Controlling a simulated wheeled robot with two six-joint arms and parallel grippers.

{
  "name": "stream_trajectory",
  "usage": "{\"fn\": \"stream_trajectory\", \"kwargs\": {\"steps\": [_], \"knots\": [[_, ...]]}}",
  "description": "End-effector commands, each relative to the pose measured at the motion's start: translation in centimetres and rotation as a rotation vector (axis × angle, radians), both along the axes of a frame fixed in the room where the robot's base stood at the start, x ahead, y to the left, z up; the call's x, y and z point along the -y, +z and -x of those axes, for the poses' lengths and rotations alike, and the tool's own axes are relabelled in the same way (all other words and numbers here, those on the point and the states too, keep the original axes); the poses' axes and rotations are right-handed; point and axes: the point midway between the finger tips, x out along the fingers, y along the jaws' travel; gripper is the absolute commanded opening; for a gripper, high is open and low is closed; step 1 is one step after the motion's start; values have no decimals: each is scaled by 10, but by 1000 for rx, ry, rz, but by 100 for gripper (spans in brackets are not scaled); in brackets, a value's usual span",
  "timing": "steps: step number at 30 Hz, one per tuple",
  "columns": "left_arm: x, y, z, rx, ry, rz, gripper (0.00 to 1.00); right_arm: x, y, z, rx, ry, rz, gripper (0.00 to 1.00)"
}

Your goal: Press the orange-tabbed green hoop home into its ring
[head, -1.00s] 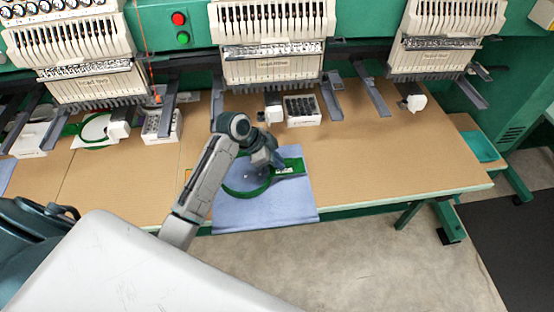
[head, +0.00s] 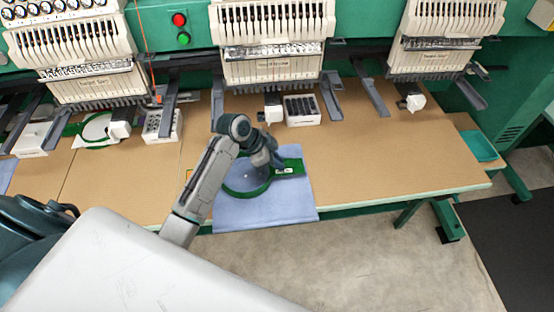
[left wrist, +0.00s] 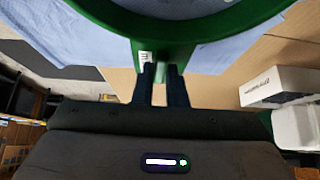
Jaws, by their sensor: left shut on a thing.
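The green hoop (head: 230,191) is on a blue cloth (head: 265,213) near the table's front edge, with its flat green bracket (head: 290,167) pointing right. My left gripper (head: 274,164) is at the hoop's right side, where ring and bracket meet. In the left wrist view my left gripper's two dark fingers (left wrist: 162,72) are shut on the green hoop (left wrist: 160,48), close to a small white label. My arm hides part of the hoop. My right gripper is out of view.
Embroidery heads (head: 272,68) line the back of the tan table (head: 390,150). A white box of dark spools (head: 302,110) stands behind the cloth. Another green hoop with white fabric (head: 95,128) lies at the left. The table right of the cloth is clear.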

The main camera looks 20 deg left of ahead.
Motion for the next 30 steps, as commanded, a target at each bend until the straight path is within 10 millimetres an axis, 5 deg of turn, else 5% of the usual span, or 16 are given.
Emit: {"fn": "stream_trajectory", "kwargs": {"steps": [30], "knots": [[0,-14,0,0,-1,0,0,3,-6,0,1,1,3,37]]}}
